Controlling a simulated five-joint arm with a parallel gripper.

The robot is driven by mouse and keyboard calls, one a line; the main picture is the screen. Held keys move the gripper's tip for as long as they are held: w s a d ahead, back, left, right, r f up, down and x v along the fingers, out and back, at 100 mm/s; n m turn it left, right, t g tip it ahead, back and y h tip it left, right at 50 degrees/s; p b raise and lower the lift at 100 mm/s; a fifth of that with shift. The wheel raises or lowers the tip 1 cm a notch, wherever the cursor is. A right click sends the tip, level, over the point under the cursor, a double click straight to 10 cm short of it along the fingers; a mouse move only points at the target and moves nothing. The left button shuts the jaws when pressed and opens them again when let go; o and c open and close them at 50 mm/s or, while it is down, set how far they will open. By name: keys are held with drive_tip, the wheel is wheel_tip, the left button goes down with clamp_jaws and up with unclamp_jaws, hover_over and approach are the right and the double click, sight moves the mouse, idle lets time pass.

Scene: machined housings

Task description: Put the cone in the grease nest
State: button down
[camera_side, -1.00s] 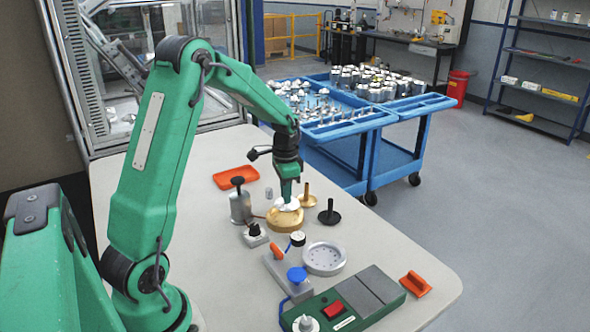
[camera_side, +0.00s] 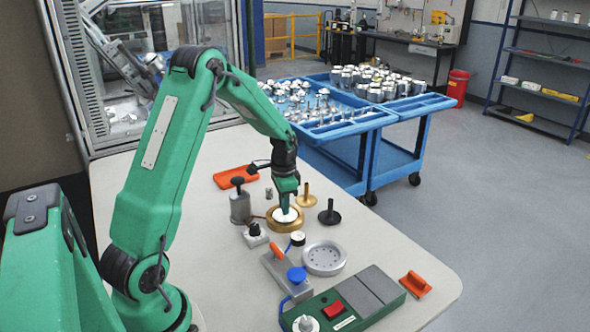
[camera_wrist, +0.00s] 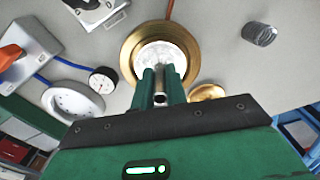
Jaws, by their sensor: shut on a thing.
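The grease nest appears as a round brass ring (camera_side: 271,222) with a pale white inside, on the white table in the side view. In the wrist view its brass rim (camera_wrist: 128,55) surrounds a whitish, streaked middle. My gripper (camera_side: 284,206) points down with its tips over the pale middle of the ring. In the wrist view the two green fingers (camera_wrist: 160,76) are close together, with a small silvery piece between them, which I take for the cone. Most of that piece is hidden by the fingers. I cannot tell whether it touches the bottom of the nest.
A silver pot with a black knob (camera_side: 240,206) stands close left of the nest. A brass post (camera_side: 306,199) and a black post (camera_side: 329,216) stand right. An orange tray (camera_side: 236,177) lies behind; a silver round dish (camera_side: 324,258) and green control box (camera_side: 344,302) lie in front.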

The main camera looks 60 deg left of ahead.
drive_tip(key=shift+f, duration=0.1)
drive_tip(key=c, duration=1.4)
unclamp_jaws()
wheel_tip(320, 180, up, 12)
drive_tip(key=shift+r, duration=0.1)
drive_tip(key=shift+d+r, duration=0.1)
